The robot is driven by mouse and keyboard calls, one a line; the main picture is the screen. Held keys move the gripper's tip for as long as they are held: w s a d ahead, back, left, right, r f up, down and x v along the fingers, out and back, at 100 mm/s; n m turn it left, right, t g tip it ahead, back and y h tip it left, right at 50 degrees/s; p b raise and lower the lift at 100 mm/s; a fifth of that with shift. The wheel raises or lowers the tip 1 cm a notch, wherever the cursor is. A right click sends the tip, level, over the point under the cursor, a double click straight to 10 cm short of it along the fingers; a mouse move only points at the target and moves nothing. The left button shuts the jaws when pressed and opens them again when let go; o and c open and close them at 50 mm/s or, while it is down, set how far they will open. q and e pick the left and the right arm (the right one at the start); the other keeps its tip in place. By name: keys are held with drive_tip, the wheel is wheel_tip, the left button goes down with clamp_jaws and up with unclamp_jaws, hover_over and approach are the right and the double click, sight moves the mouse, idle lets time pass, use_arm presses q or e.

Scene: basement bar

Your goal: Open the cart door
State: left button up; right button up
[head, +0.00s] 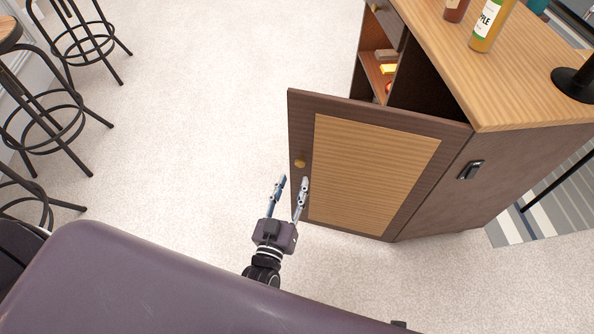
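The cart (505,175) stands at the right, a dark wooden cabinet with a light wood top. Its door (375,170), a dark frame around a light striped panel, is swung out from the cart, and part of the inside shows behind it. A round brass knob (299,163) sits near the door's free left edge. My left gripper (292,182) is open and empty, its fingers pointing up in the picture. It is just below the knob, at the door's left edge; whether a finger touches the door cannot be told. My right gripper is not in view.
Bottles (490,25) and a black-based item (577,82) stand on the cart top. Small items (388,69) lie on an inner shelf. Bar stools (45,120) stand at the left. The pale floor (200,120) between stools and cart is clear.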

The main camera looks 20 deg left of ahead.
use_arm(q)
drive_tip(key=s, duration=0.5)
drive_tip(key=shift+s+d, duration=0.15)
drive_tip(key=shift+s, duration=0.15)
